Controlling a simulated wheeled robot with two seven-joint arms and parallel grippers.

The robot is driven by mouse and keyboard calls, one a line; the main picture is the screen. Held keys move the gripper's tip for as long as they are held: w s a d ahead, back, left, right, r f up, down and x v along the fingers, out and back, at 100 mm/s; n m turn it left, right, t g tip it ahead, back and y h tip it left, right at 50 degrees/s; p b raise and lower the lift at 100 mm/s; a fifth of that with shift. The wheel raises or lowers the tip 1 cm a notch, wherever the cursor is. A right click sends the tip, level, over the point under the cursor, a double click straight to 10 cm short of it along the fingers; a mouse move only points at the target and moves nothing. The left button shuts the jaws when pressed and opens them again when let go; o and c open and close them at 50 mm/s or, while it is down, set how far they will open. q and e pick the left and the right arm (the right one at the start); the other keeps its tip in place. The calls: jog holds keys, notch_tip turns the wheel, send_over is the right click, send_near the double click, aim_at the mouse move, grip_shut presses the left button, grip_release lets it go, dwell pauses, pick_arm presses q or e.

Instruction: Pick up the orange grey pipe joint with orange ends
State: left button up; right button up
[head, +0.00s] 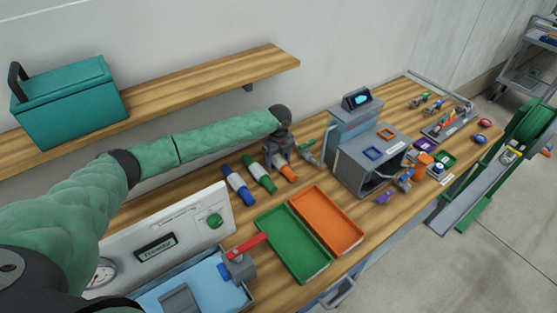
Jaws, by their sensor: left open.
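The grey pipe joint with orange ends (288,172) lies on the wooden bench, rightmost in a row of three similar joints. Its near orange end shows; its far part is hidden behind my left gripper (282,155). My left arm reaches in from the left, and the gripper points down at this joint. The jaws are open; whether the fingers touch the joint or straddle it is too small to tell. My right gripper is not in view.
Left of it lie a green-ended joint (259,173) and a blue-ended joint (238,185). An orange tray (356,238) and a green tray (265,222) stand in front. A grey machine (345,175) stands further right.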

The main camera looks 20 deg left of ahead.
pick_arm(q)
jog(key=shift+f, duration=0.3)
jog(key=c, duration=1.1)
jog(key=shift+r, duration=0.1)
